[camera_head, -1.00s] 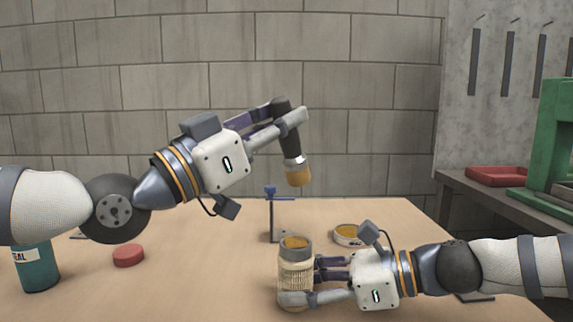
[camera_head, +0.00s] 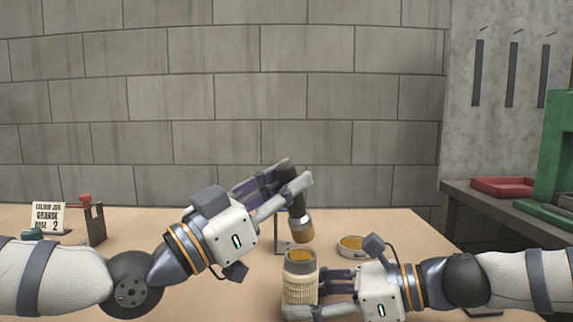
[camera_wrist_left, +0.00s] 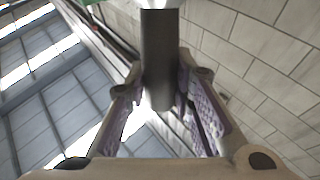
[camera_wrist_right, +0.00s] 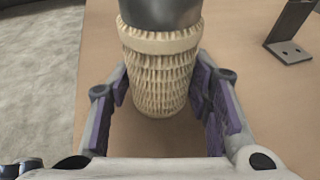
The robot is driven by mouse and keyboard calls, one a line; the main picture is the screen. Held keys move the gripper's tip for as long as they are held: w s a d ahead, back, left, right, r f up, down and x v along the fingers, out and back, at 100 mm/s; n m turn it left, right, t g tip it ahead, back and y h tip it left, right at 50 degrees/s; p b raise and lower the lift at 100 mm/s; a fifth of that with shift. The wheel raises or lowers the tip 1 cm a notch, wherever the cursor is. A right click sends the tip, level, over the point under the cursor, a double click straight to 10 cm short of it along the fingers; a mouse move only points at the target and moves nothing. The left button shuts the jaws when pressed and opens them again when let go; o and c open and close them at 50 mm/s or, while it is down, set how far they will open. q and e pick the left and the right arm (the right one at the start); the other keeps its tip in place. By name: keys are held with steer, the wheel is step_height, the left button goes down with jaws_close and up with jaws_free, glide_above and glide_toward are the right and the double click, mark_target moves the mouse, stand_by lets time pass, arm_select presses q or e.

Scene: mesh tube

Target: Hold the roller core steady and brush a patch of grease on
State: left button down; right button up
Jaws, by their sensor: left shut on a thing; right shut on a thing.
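My left gripper (camera_head: 290,184) is shut on the dark handle of a brush (camera_head: 297,207). The handle also shows between the purple pads in the left wrist view (camera_wrist_left: 158,60). The brush points down, and its orange-tan bristles hang just above the roller core (camera_head: 300,285), apparently with a small gap. The core stands upright, a ribbed cream sleeve with a grey collar and an amber top. My right gripper (camera_head: 316,298) is shut around it from the right. In the right wrist view the core (camera_wrist_right: 160,70) sits between the pads, its top cut off by the frame.
A shallow tin (camera_head: 351,245) of amber stuff stands behind the right gripper. A small stand (camera_head: 284,240) is partly hidden behind the brush.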

arm_select(q)
steer(key=shift+f, duration=0.45)
steer(key=shift+r, duration=4.1)
arm_select(e)
steer(key=o, duration=0.9)
steer(key=shift+o, duration=0.2)
